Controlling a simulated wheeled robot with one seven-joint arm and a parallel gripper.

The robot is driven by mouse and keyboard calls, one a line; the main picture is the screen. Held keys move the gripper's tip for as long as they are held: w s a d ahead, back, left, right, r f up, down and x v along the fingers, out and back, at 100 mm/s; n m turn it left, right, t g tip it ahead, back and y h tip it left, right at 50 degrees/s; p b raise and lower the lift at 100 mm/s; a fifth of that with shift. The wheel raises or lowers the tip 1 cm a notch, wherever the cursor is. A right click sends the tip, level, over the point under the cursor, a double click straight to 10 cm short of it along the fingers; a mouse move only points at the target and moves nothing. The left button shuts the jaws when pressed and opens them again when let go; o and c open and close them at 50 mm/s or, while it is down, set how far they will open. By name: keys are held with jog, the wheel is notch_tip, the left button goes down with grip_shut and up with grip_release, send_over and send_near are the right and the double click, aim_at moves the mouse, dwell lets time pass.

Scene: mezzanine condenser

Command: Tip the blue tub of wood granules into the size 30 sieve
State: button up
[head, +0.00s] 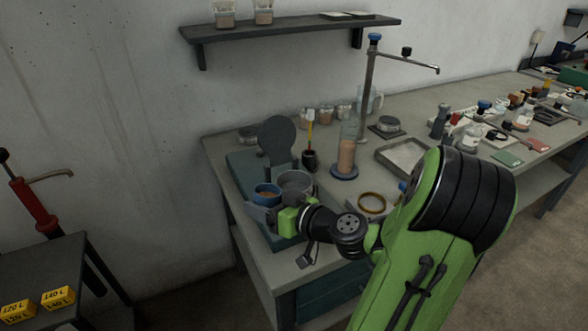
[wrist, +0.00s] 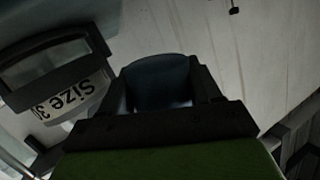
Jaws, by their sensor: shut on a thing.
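My gripper (head: 266,206) is shut on the tub from the front. In the wrist view the tub's dark blue wall (wrist: 158,78) sits between the two dark fingers (wrist: 160,92). The grey sieve (head: 296,182) stands just right of the tub in the head view. The sieve's inside is mostly hidden.
A teal machine base (head: 244,167) with a dark round plate (head: 277,136) stands behind the tub and sieve. A dark pot with brushes (head: 310,158), a tall brown-filled cylinder (head: 346,155), a brass ring (head: 372,203) and a metal tray (head: 402,158) lie to the right.

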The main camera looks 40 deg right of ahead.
aim_at(263, 184)
jog(key=shift+w+d+r+m+y+p, duration=0.1)
jog(key=shift+d+r+m+p, duration=0.25)
jog(key=shift+p, duration=0.6)
jog(key=shift+r+m+y+p, duration=0.1)
jog(key=shift+r+p, duration=0.45)
jog(key=shift+p, duration=0.4)
jog(key=shift+w+d+r+m+y+p, duration=0.1)
jog(key=shift+d+r+m+p, duration=0.25)
jog(key=shift+p, duration=0.6)
jog(key=shift+r+p, duration=0.2)
jog(key=shift+p, duration=0.2)
jog(key=shift+f, duration=0.15)
jog(key=shift+d+r+m+p, duration=0.1)
jog(key=shift+r+m+p, duration=0.15)
jog(key=shift+p, duration=0.25)
jog(key=shift+d+r+p, duration=0.15)
jog(key=shift+d+p, duration=0.05)
jog(key=shift+p, duration=0.35)
jog(key=shift+r+m+p, duration=0.1)
jog(key=shift+m+p, duration=0.15)
jog(key=shift+p, duration=0.15)
jog(key=shift+w+d+r+p, duration=0.1)
jog(key=shift+d+r+p, duration=0.1)
jog(key=shift+p, duration=0.35)
jog(key=shift+w+d+r+m+g+y+p, duration=0.1)
jog(key=shift+d+r+m+g+y+p, duration=0.35)
jog(key=shift+p, duration=1.4)
